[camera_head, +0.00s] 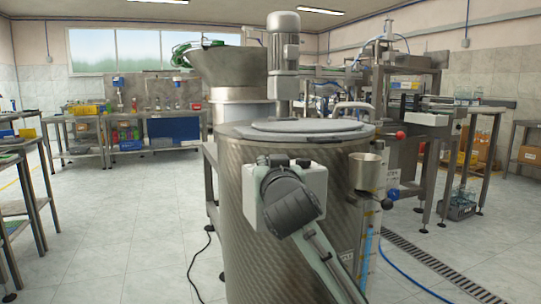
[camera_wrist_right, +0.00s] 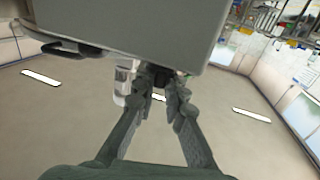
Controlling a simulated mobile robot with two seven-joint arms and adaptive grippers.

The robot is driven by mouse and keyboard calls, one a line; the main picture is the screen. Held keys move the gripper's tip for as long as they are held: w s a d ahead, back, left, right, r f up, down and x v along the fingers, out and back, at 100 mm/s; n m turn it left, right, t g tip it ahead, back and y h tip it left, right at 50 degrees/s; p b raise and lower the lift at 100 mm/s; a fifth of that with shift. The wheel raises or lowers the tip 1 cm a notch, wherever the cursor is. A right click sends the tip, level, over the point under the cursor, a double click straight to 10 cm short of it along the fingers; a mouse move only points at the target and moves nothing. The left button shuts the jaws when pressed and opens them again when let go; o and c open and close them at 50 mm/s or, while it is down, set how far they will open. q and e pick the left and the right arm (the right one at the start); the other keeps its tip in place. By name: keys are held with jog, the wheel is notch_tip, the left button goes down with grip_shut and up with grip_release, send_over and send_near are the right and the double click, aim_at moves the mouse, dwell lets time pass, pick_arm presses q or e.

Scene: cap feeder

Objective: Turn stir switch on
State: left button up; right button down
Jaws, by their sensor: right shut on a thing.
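A large steel mixing tank (camera_head: 240,215) stands in the middle of the head view, with a pale switch box (camera_head: 315,180) on its front. My right arm comes in from below, and its dark wrist covers part of the box and hides the fingers there. In the right wrist view the box (camera_wrist_right: 120,25) shows as a big grey block. My right gripper (camera_wrist_right: 164,82) is at its lower edge, shut on a small dark part that I take to be the stir switch (camera_wrist_right: 160,72). The switch is mostly hidden between the fingertips, and its setting cannot be read. My left gripper is not in view.
A grey stirrer motor (camera_head: 284,45) stands above the tank lid (camera_head: 308,127). A metal funnel cup (camera_head: 367,172) and a clear level tube are close to the right of the box. Benches stand farther back. The floor at left (camera_head: 120,220) is mostly clear.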

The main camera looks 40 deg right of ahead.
jog(key=m+g+h, duration=0.2)
jog(key=h, duration=0.1)
jog(key=shift+w+a+p, duration=0.15)
jog(key=shift+a+p, duration=0.1)
jog(key=shift+p, duration=0.1)
jog(key=shift+f+m+g+h, duration=0.1)
jog(key=shift+m+g+h, duration=0.4)
jog(key=shift+w+m+g+h, duration=0.1)
jog(key=shift+m+g+h, duration=0.3)
jog(key=shift+a+m+g+h, duration=0.1)
jog(key=shift+m+g+h, duration=0.5)
jog(key=shift+g+h, duration=0.1)
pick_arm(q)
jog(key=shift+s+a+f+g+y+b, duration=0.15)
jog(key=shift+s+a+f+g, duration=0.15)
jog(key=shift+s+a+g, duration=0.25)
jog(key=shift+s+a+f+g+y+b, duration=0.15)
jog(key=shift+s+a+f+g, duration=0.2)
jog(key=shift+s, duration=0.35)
pick_arm(e)
jog(key=shift+m+g+h, duration=0.5)
jog(key=shift+m+g, duration=0.1)
jog(key=shift+g, duration=0.2)
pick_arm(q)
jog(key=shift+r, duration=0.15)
pick_arm(e)
jog(key=c, duration=1.6)
grip_release()
